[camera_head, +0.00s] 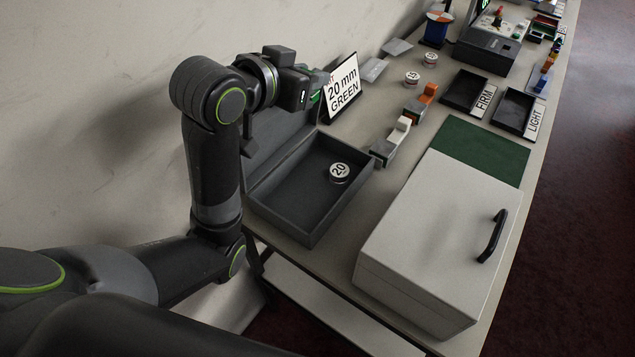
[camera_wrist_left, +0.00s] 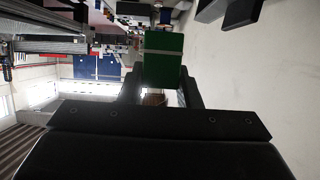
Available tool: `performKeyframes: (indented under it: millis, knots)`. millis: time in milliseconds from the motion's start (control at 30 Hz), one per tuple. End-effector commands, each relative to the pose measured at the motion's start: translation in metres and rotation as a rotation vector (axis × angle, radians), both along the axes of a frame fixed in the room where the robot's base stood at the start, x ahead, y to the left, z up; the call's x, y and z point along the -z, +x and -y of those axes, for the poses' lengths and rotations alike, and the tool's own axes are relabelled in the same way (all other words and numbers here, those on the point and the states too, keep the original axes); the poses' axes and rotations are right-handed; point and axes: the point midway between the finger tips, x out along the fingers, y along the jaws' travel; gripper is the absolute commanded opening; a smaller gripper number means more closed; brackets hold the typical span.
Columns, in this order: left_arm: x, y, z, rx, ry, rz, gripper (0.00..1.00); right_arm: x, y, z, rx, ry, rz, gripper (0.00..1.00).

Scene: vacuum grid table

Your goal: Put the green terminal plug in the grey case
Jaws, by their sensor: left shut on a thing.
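My left gripper (camera_head: 314,88) is above the back edge of the open grey case (camera_head: 262,203), beside the sign. It is shut on the green terminal plug (camera_wrist_left: 164,60), which shows as a green block between the fingers in the left wrist view. In the head view only slivers of green show at the fingers. The grey case stands open on the table with its lid raised at the back, partly hidden by my arm. A round weight marked 20 (camera_head: 340,172) lies inside it. My right gripper is not in view.
A sign reading "20 mm GREEN" (camera_head: 342,90) stands behind the case. A white box with a black handle (camera_head: 440,230) stands to the right, and several small coloured blocks (camera_head: 392,143) lie between. Black trays (camera_head: 463,92) are farther back. The case floor is mostly bare.

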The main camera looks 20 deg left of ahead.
Motion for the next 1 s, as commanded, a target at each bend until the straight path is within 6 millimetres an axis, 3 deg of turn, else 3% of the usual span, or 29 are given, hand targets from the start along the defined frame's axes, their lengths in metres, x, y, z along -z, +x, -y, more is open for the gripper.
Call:
performKeyframes:
  millis: [700, 900, 1000]
  knots:
    - [0.184, -0.002, 0.000, -0.002, -0.002, -0.009, 0.09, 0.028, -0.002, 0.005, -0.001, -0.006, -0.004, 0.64]
    - [0.222, -0.002, 0.000, -0.002, 0.000, -0.005, 0.09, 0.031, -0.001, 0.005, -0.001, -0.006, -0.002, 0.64]
    - [0.230, -0.001, 0.000, 0.001, -0.001, -0.002, 0.09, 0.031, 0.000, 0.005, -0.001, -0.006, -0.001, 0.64]
